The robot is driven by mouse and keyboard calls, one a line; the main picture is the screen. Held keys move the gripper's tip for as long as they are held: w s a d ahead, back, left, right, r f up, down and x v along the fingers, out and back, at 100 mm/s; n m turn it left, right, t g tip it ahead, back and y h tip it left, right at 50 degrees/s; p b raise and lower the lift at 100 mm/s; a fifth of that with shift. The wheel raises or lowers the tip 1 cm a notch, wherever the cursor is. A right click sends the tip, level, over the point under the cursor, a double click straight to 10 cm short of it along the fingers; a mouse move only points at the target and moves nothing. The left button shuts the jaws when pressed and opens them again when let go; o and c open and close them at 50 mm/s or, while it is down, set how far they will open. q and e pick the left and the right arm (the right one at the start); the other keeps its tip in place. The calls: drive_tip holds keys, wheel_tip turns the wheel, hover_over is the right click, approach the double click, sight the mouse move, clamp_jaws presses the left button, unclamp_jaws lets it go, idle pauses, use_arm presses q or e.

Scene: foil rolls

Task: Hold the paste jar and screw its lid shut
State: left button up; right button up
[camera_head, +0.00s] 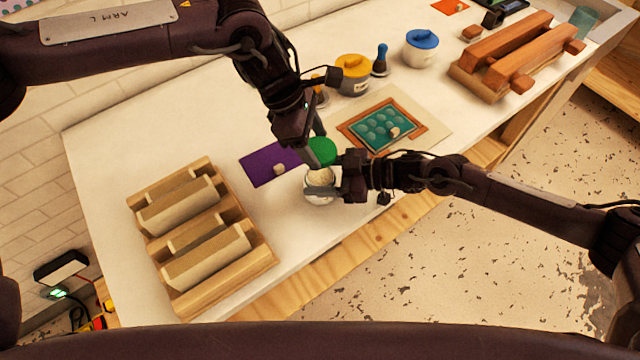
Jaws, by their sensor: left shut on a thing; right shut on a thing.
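The paste jar (320,179) is a small clear jar with pale paste in it, near the front edge of the white table. My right gripper (324,190) comes in from the right and is shut on the jar's side. The green lid (322,150) is above the jar's open mouth, and the pale contents show below it. My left gripper (318,146) reaches down from above and is shut on the lid. The lid looks apart from the jar's rim, but its exact height is hard to tell.
A wooden rack (200,240) stands left on the table (105,160). A purple sheet (260,168) lies behind the jar, and a framed teal mould (383,128) lies to the right. Yellow-lidded (352,75) and blue-lidded (421,48) jars and a wooden press (515,55) stand farther back.

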use_arm(q)
hover_over(322, 178)
drive_tip(key=a, duration=0.1)
drive_tip(key=shift+w+a+f, duration=0.1)
drive_tip(key=shift+w+f, duration=0.05)
drive_tip(key=shift+f, duration=1.05)
drive_tip(key=shift+w+a+f, duration=0.1)
drive_tip(key=shift+w+f, duration=0.05)
drive_tip(key=shift+f, duration=1.05)
drive_tip(key=shift+f, duration=0.15)
drive_tip(key=shift+f, duration=0.75)
drive_tip(key=shift+s+a+f, duration=0.1)
drive_tip(key=shift+s+f, duration=0.05)
drive_tip(key=shift+f, duration=0.15)
